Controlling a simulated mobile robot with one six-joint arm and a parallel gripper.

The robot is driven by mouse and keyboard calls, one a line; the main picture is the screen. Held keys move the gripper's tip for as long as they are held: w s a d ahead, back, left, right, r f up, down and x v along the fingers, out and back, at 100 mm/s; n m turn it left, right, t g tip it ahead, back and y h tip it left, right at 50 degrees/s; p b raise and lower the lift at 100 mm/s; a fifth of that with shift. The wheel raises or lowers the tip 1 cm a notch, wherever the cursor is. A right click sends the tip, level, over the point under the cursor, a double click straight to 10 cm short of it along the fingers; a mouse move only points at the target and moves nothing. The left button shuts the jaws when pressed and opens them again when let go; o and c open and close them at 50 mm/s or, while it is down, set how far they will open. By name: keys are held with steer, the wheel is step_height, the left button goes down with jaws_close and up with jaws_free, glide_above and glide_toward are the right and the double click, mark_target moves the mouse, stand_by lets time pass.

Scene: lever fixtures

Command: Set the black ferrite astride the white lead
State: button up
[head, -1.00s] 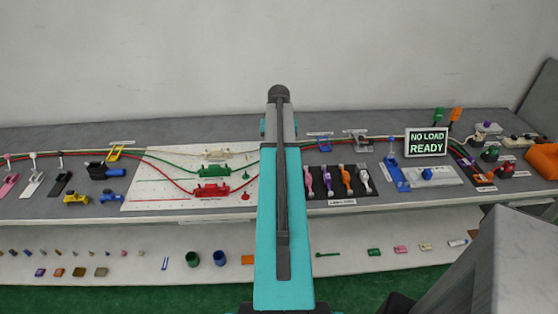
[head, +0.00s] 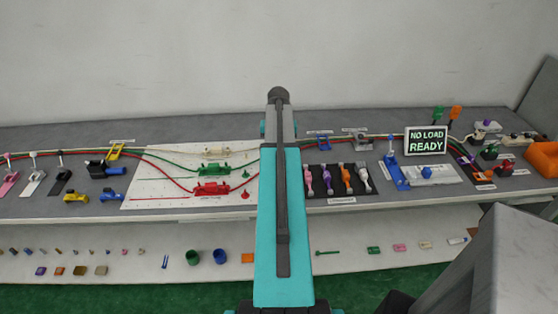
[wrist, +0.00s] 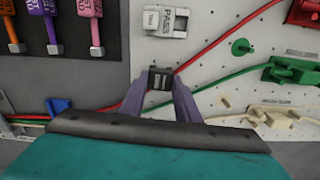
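The black ferrite (wrist: 160,79) is a small dark block between the fingertips of my gripper (wrist: 160,86) in the wrist view. Both fingers appear to touch its sides. The white lead (wrist: 228,119) is cream; it runs from a cream fixture (wrist: 275,117) at lower right and passes behind my gripper. In the head view the cream fixture (head: 216,152) is at the back of the white pegboard. The ferrite is apart from the white lead in the wrist picture, nearer the red lead (wrist: 200,58). My arm hides the gripper in the head view.
Green (wrist: 293,70) and red (wrist: 304,12) fixtures and a green peg (wrist: 242,47) stand on the pegboard (wrist: 215,15). A white PASS block (wrist: 166,20) is past the fingertips. A dark rack of coloured levers (wrist: 70,50) and a blue clip (wrist: 57,108) are on the left.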

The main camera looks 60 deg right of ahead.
steer(key=shift+r, duration=0.15)
steer(key=shift+c, duration=0.5)
steer(key=shift+r, duration=0.2)
step_height(320, 180, up, 9)
steer(key=b, duration=0.2)
steer(key=shift+r, duration=0.15)
stand_by(0.5)
steer(key=w+a+n, duration=0.4)
steer(key=w+a, duration=0.6)
steer(key=a, duration=0.3)
steer(key=w+a+n, duration=0.5)
steer(key=w+a, duration=0.6)
steer(key=a, duration=0.2)
steer(key=w+a+n, duration=0.2)
steer(key=a+n, duration=0.2)
steer(key=a, duration=1.2)
steer(key=w+a+f+n, duration=0.1)
steer(key=a+n, duration=0.3)
steer(key=a, duration=1.2)
steer(key=shift+w, duration=0.8)
